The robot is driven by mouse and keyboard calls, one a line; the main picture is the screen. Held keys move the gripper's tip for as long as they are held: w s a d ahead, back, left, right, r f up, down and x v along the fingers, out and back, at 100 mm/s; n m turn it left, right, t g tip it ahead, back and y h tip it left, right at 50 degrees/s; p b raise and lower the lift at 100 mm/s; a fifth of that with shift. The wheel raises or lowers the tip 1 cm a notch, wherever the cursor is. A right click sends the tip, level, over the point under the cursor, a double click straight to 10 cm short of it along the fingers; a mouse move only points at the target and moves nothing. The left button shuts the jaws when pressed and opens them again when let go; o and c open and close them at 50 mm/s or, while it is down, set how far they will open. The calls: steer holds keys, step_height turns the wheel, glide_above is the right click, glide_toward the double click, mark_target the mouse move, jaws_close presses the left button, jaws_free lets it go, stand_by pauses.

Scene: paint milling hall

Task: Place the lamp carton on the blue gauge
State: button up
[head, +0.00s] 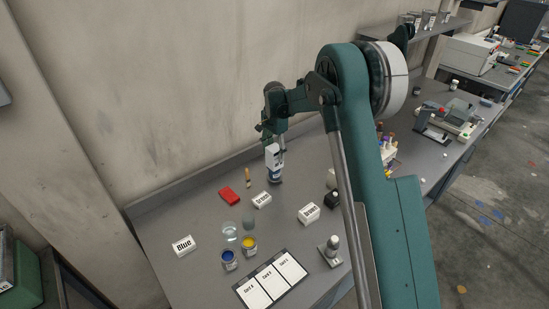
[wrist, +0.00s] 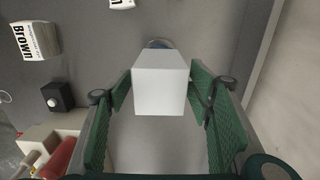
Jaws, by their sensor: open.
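The lamp carton (wrist: 160,85) is a plain white box between the two fingers of my gripper (wrist: 161,92) in the wrist view. The fingers are open, one on each side, close to its sides; contact is too fine to tell. In the head view the carton (head: 272,151) stands upright under my gripper (head: 275,139). A round blue-and-white thing, seemingly the blue gauge (head: 274,174), is directly below it. The carton appears to rest on it. In the wrist view only the rim of this round thing (wrist: 158,43) shows beyond the carton; the rest is hidden.
A red object (head: 228,196), white label blocks including "Blue" (head: 184,246), paint pots (head: 229,260) and a card tray (head: 271,279) lie on the grey bench. A black block (head: 332,199) stands to the right. The wall rises behind the bench.

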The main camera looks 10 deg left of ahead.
step_height(320, 180, up, 8)
steer(key=shift+r, duration=0.2)
stand_by(0.3)
steer(key=shift+r, duration=0.1)
stand_by(0.6)
steer(key=shift+s+d+r, duration=0.1)
steer(key=shift+d+r, duration=0.05)
steer(key=s+d+r+n+t, duration=0.3)
steer(key=s+d+r+n, duration=0.1)
steer(key=s+d+r, duration=1.75)
steer(key=s+d+n+t, duration=0.1)
steer(key=s+d, duration=0.2)
steer(key=s, duration=0.6)
steer(key=s+d+n+t, duration=0.1)
steer(key=s+d+n, duration=0.15)
steer(key=s, duration=0.55)
steer(key=s+d+f+t, duration=0.1)
steer(key=s+d+f, duration=0.1)
steer(key=s, duration=0.5)
steer(key=s+d+f+n+t, duration=0.1)
steer(key=s+d+f, duration=0.2)
steer(key=s+f, duration=0.2)
steer(key=shift+s+f, duration=0.15)
steer(key=shift+s, duration=1.4)
